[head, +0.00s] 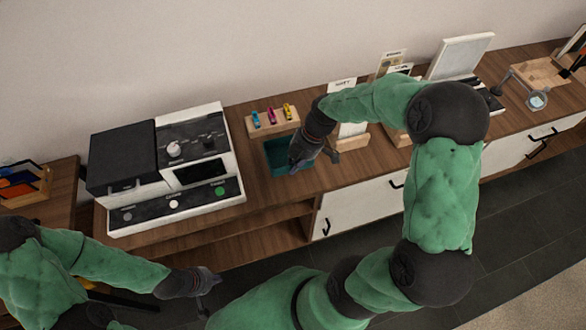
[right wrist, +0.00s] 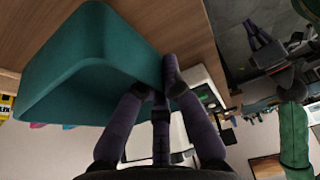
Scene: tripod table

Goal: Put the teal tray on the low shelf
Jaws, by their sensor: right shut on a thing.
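The teal tray (head: 276,158) is on or just above the wooden counter, right of the coffee machine; I cannot tell if it touches. My right gripper (head: 300,160) is at the tray's right side and partly covers it. In the right wrist view the tray (right wrist: 85,65) fills the upper left, and the right gripper's fingers (right wrist: 155,88) are shut on its wall. The low shelf (head: 265,232) is an open wooden bay under the counter, left of the white drawers. My left gripper (head: 208,284) is empty, its fingers apart, in front of the cabinet, far from the tray.
A black and white coffee machine (head: 175,165) stands left of the tray. A wooden block with coloured items (head: 271,122) is behind it. White drawer fronts (head: 358,205) border the bay on the right. A side table (head: 60,190) is at the left. Dark floor lies in front.

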